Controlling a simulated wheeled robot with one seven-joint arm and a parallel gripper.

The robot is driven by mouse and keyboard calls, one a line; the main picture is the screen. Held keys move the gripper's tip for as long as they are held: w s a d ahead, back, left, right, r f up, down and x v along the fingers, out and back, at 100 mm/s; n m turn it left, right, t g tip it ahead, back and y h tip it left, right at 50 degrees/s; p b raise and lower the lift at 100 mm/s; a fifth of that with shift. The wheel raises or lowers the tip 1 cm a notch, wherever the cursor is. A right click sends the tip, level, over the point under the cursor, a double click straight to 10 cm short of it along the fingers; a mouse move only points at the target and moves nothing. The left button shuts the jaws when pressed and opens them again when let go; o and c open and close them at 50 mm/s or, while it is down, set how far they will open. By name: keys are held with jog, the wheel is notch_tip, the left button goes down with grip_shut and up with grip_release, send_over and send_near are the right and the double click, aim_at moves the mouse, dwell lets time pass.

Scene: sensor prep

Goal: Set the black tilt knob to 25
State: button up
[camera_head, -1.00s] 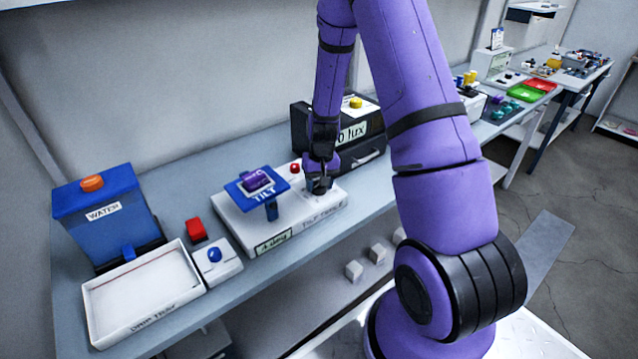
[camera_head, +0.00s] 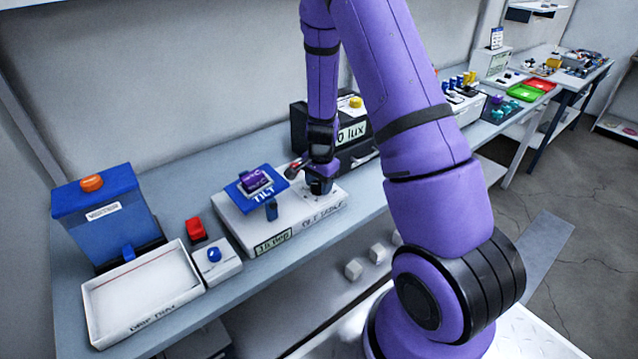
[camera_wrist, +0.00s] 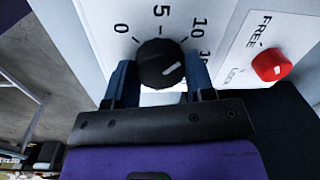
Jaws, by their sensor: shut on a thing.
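The black tilt knob (camera_wrist: 160,62) sits on the white face of the tilt table, between the two blue fingers of my gripper (camera_wrist: 160,82), which is shut on it. Its white pointer slants to the upper right, toward the region of the 10 mark and the partly cut-off mark beyond it. The visible dial marks read 0, 5 and 10. In the head view my gripper (camera_head: 320,180) is at the right end of the white tilt table (camera_head: 310,218) and mostly hides the knob. The angle label (camera_head: 273,242) seems to read about 15 deg, but is blurred.
A red knob (camera_wrist: 271,65) marked FREE and LOCK is just right of the dial. The blue TILT platform (camera_head: 262,197) carries a purple block (camera_head: 255,180). A black lux box (camera_head: 300,125) stands close behind my gripper. A white drip tray (camera_head: 100,325) is at the left.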

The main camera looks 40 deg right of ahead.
jog(key=m, duration=0.7)
jog(key=shift+a, duration=0.1)
jog(key=m, duration=0.6)
jog(key=shift+m+h, duration=0.3)
jog(key=shift+h, duration=0.1)
jog(key=m, duration=0.7)
jog(key=shift+g, duration=0.4)
jog(key=m, duration=0.6)
jog(key=shift+w+a, duration=0.1)
jog(key=shift+m, duration=0.3)
jog(key=o, duration=0.9)
